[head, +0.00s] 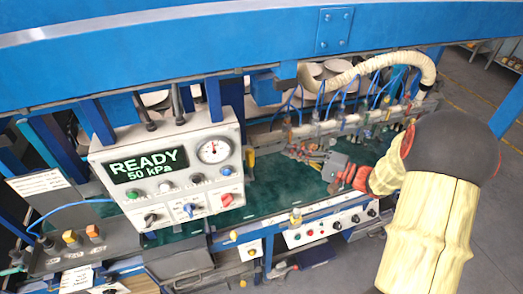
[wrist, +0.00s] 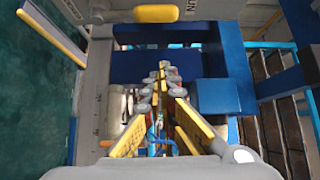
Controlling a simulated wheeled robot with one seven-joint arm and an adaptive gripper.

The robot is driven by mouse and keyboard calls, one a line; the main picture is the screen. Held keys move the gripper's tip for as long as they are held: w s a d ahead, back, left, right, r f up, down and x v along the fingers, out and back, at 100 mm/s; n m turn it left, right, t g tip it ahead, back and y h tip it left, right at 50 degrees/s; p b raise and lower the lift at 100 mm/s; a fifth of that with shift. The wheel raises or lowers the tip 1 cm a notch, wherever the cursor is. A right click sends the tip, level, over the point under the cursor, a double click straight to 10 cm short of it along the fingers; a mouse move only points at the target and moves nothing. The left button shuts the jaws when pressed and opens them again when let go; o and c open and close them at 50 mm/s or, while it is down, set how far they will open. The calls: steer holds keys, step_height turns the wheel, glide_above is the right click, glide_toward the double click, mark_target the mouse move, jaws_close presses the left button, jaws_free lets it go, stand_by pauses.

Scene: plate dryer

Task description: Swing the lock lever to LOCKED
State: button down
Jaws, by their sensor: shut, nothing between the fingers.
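My gripper (head: 292,150) is shut and empty, reaching left over the green bed beside the control box. In the wrist view its fingertips (wrist: 163,68) meet in front of a blue frame part. A yellow handle (wrist: 157,13) sits at the top edge of that view on a grey panel with cut-off lettering, apart from the fingertips. A yellow upright piece (head: 250,160) shows just right of the control box in the head view. I cannot tell which yellow part is the lock lever, and no LOCKED mark is readable.
The control box (head: 170,170) reads READY 50 kPa and carries a gauge, buttons and knobs. A blue beam (head: 240,35) crosses above. Hoses (head: 385,62) and pipes run behind my gripper. A long yellow-edged bar (wrist: 50,38) borders the green surface (wrist: 35,110) at left.

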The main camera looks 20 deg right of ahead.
steer(key=shift+a, duration=0.1)
steer(key=w+a+p, duration=0.2)
steer(key=w+a, duration=0.1)
steer(key=a, duration=0.5)
steer(key=shift+w+a, duration=0.3)
steer(key=shift+w, duration=0.05)
steer(key=shift+s+f+b, duration=0.1)
steer(key=shift+b, duration=0.35)
steer(key=shift+s+b, duration=0.1)
steer(key=shift+b, duration=0.25)
steer(key=shift+s+t+b, duration=0.1)
steer(key=shift+t+b, duration=0.2)
steer(key=shift+b, duration=0.05)
